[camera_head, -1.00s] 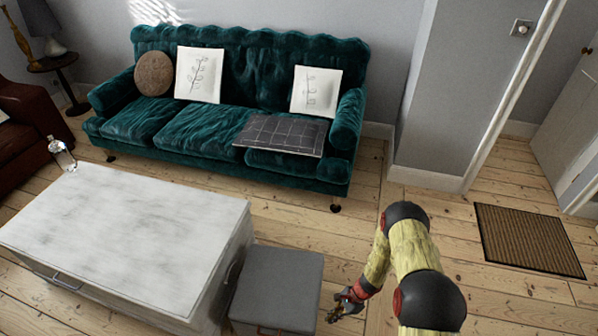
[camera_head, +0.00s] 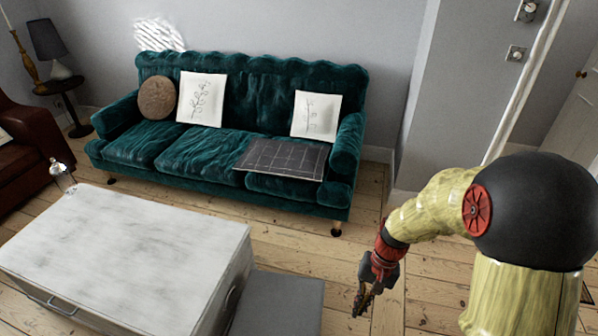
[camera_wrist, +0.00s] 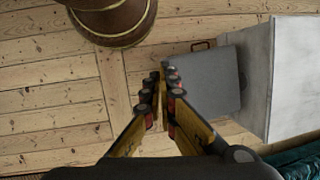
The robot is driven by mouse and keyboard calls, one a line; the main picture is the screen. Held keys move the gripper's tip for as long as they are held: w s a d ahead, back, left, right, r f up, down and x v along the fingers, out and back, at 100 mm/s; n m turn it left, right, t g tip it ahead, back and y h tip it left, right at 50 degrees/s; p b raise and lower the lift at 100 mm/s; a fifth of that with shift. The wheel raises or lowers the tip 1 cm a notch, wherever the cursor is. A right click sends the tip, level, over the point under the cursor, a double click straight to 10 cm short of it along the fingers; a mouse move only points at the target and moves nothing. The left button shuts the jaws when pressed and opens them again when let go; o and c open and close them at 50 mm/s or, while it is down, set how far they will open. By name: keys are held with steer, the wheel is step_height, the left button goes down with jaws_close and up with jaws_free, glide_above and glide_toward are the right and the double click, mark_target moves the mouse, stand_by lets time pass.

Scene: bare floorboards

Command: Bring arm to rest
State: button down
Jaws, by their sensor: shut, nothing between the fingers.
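My gripper (camera_head: 362,300) hangs from my bent arm in the right half of the head view, pointing down over the floorboards. It is to the right of the grey stool (camera_head: 280,303) and holds nothing. In the wrist view my gripper (camera_wrist: 160,75) has its fingertips together, beside the grey stool (camera_wrist: 206,85). My arm's black and red joint fills much of the right side of the head view.
A white coffee table (camera_head: 125,255) stands at the lower left with a clear bottle (camera_head: 62,174) at its far corner. A green sofa (camera_head: 190,148) stands behind. In the wrist view a brown round object (camera_wrist: 118,20) is at the top. Open floor (camera_head: 290,225) lies before the sofa.

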steer(key=s+d+r+n+t+h, duration=0.1)
steer(key=s+r+t, duration=0.3)
steer(key=r, duration=0.9)
steer(key=s+d+r+n+t+h, duration=0.1)
steer(key=s+r+t, duration=0.3)
steer(key=s+r, duration=0.4)
step_height(320, 180, up, 6)
steer(key=shift+d+f+n+h, duration=0.1)
steer(key=shift+d+n+h, duration=0.15)
steer(key=shift+n, duration=0.65)
